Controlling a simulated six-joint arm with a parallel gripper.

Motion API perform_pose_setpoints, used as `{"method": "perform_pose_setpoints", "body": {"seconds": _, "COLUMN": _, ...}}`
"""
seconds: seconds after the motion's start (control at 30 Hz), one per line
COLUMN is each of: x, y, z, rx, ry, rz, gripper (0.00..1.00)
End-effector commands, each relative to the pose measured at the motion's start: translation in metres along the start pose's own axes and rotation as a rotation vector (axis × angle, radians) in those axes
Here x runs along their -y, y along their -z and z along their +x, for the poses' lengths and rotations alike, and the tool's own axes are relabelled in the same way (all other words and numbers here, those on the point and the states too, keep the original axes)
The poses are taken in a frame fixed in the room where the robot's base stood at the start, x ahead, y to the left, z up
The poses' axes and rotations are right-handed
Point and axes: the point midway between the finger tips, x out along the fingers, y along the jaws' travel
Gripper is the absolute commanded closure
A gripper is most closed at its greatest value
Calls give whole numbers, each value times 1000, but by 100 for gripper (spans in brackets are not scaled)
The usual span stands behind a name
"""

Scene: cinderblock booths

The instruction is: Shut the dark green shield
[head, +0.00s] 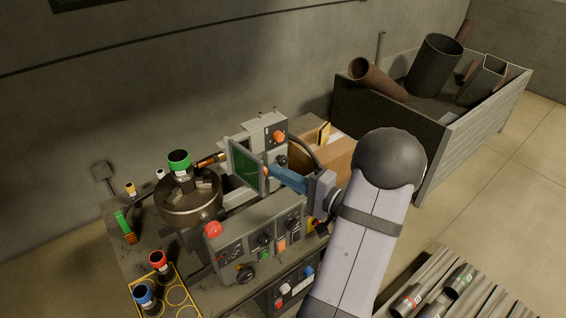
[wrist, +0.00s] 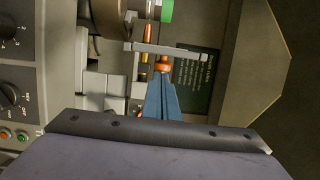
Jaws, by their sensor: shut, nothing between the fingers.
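The dark green shield (head: 244,166) is a framed panel standing upright over the bed of a small lathe. In the wrist view it appears nearly edge-on as a thin grey bar (wrist: 178,49). A small orange knob (wrist: 163,63) sits on its near face. My gripper (head: 271,174) is at the shield's right side, its blue fingers pointing at the panel. In the wrist view my gripper (wrist: 163,77) is shut and empty, its tips right at the orange knob. I cannot tell whether they touch it.
The lathe chuck (head: 190,205) with a green-ringed cylinder (head: 179,163) is to the left. A cardboard box (head: 322,158) and a scrap bin (head: 478,128) are behind and right.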

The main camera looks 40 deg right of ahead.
Motion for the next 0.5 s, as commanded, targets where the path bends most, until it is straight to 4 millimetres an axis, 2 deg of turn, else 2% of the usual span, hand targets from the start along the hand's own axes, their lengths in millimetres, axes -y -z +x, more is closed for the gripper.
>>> {"method": "perform_pose_setpoints", "body": {"seconds": 0.03, "x": 4, "y": -8, "z": -1, "rx": -30, "ry": 0, "rz": 7, "gripper": 100}}
{"method": "perform_pose_setpoints", "body": {"seconds": 0.17, "x": 4, "y": -20, "z": -2, "rx": -28, "ry": 0, "rz": 4, "gripper": 100}}
{"method": "perform_pose_setpoints", "body": {"seconds": 0.5, "x": 3, "y": -69, "z": 1, "rx": -24, "ry": -1, "rz": 5, "gripper": 100}}
